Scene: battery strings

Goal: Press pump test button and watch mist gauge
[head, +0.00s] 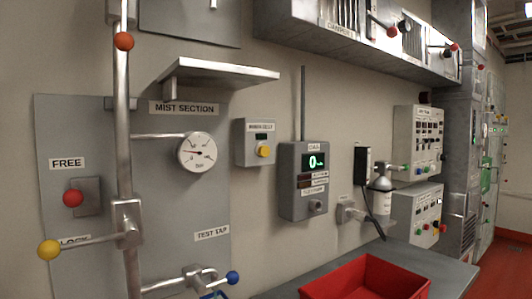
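The mist gauge (197,152) is a round white dial on the grey panel labelled MIST SECTION, left of centre. Its needle points up and to the left, but the scale is too small to read. No label reading "pump test" is legible. A small grey box (242,150) right of the gauge carries a yellow button (263,151) under a dark display; its label is too blurred to read surely. My gripper is not in view.
A shelf (218,71) juts above the gauge. A blue-ended tap (232,277) and red bin (368,277) lie below. Red floor shows at right.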

